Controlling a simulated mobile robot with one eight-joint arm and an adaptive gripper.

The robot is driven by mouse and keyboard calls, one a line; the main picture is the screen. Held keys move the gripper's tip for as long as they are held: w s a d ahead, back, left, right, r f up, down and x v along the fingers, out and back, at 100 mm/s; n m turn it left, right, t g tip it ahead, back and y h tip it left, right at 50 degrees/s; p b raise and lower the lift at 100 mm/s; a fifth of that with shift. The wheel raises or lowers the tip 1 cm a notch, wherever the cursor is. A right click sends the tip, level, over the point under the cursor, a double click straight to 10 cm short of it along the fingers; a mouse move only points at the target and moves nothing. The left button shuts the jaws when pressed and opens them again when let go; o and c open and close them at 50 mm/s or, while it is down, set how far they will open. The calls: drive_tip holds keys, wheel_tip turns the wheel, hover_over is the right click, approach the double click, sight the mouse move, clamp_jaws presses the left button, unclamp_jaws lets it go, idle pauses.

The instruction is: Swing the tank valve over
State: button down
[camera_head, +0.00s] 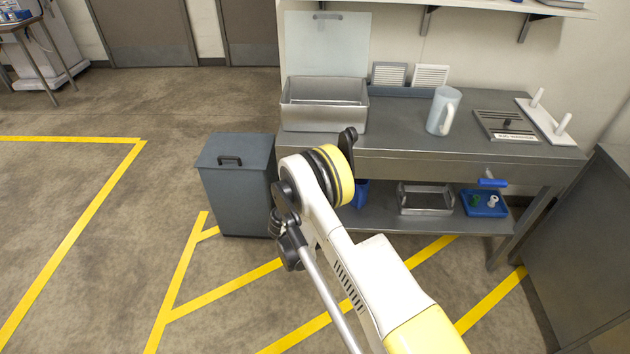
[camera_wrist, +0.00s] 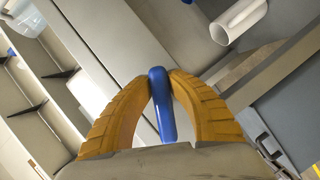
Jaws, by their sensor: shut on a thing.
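In the wrist view, my gripper (camera_wrist: 160,78) has its two ridged yellow fingers closed on a narrow blue handle (camera_wrist: 163,112). The handle stands between the fingertips, with its rounded top just above them. In the head view, the raised arm hides the gripper. A blue lever (camera_head: 492,183) lies roughly level at the right front of the steel bench, and no finger shows on it there. I cannot tell whether it is the handle in the grip. A steel tank (camera_head: 324,118) with a raised lid stands at the bench's left end.
On the steel bench (camera_head: 410,140) are a pale jug (camera_head: 443,110) and a white peg stand (camera_head: 545,118). A grey lidded bin (camera_head: 238,185) stands at its left. The lower shelf holds a metal tray (camera_head: 425,198) and a blue tray (camera_head: 484,203). The left floor is clear.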

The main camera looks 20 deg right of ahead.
drive_tip(key=n+h, duration=0.1)
drive_tip(key=n, duration=0.1)
drive_tip(key=r+n+t, duration=0.1)
drive_tip(key=n, duration=0.1)
drive_tip(key=shift+d+r+n+h, duration=0.15)
drive_tip(key=shift+n+h, duration=0.25)
idle(0.4)
drive_tip(key=c, duration=1.3)
unclamp_jaws()
drive_tip(key=shift+o, duration=0.2)
